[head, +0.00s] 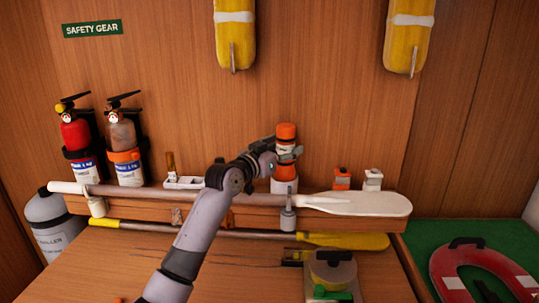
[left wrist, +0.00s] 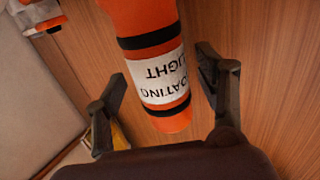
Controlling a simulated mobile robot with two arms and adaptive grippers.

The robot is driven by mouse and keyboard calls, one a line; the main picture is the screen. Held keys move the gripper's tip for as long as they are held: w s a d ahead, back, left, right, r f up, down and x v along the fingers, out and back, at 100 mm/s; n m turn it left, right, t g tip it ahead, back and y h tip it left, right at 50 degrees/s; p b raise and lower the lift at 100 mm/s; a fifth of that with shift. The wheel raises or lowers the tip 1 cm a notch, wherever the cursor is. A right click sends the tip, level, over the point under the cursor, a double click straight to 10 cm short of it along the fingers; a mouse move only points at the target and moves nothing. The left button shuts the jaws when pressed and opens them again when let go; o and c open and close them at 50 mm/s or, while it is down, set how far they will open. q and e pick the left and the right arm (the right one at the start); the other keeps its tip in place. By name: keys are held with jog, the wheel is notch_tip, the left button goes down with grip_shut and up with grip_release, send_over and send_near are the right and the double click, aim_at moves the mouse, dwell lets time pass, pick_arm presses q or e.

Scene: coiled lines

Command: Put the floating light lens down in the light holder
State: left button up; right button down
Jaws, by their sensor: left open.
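The floating light (head: 286,131) is an orange cylinder with black bands, upright on the shelf by the back wall. Its lower end meets a white cup-like holder (head: 284,187); I cannot tell how far it sits inside. In the left wrist view the light (left wrist: 158,75) shows a white label with upside-down lettering; the lens cannot be made out. My left gripper (head: 284,152) is at the light's middle. In the left wrist view its open fingers (left wrist: 160,70) stand on either side of the light, with a visible gap on the right. My right gripper is not in view.
Two fire extinguishers (head: 76,138) stand in brackets at the left. A white-bladed paddle (head: 365,203) lies along the shelf front. Small orange (head: 342,180) and white (head: 373,180) clips stand to the right. A yellow-bladed paddle (head: 350,241) and a red horseshoe buoy (head: 484,273) lie lower.

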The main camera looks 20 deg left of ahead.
pick_arm(q)
jog(key=v, duration=1)
jog(key=shift+s+a, duration=0.15)
jog(key=shift+s, duration=0.15)
jog(key=shift+r, duration=0.1)
